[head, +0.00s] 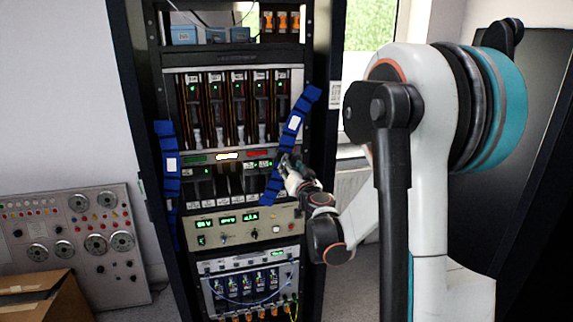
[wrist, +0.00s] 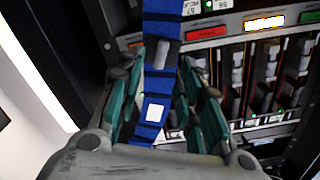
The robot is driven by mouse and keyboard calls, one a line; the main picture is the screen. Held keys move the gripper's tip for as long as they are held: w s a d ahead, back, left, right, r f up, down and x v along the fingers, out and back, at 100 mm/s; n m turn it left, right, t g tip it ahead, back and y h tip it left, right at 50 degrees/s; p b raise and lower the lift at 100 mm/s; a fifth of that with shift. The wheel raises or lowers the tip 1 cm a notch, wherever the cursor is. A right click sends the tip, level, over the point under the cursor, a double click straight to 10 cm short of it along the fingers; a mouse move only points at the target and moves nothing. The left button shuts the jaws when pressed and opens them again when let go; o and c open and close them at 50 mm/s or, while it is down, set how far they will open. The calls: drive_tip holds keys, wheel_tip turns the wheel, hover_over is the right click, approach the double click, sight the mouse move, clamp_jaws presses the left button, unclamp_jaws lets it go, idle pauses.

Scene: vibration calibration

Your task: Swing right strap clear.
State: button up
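The right strap (head: 293,125) is a blue segmented band with a white label. It hangs slanted across the rack's right side, its top end further right than its bottom. My gripper (head: 285,163) is at the strap's middle in the head view, hiding part of it. In the wrist view, the strap (wrist: 153,131) runs between the two teal-padded fingers of my gripper (wrist: 165,85). A grey cylindrical piece (wrist: 162,54) sits on the strap near the fingertips. The fingers stand apart on either side, and I see no clear grip on the strap.
The left strap (head: 170,163), also blue, hangs down the rack's left side. The rack (head: 230,57) holds modules with green lights and a row of green, white and red indicators. A control panel (head: 75,235) and a cardboard box (head: 45,305) stand at left.

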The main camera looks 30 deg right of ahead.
sight(287, 153)
drive_tip(key=b+x, duration=0.1)
drive_tip(key=x, duration=0.5)
clamp_jaws()
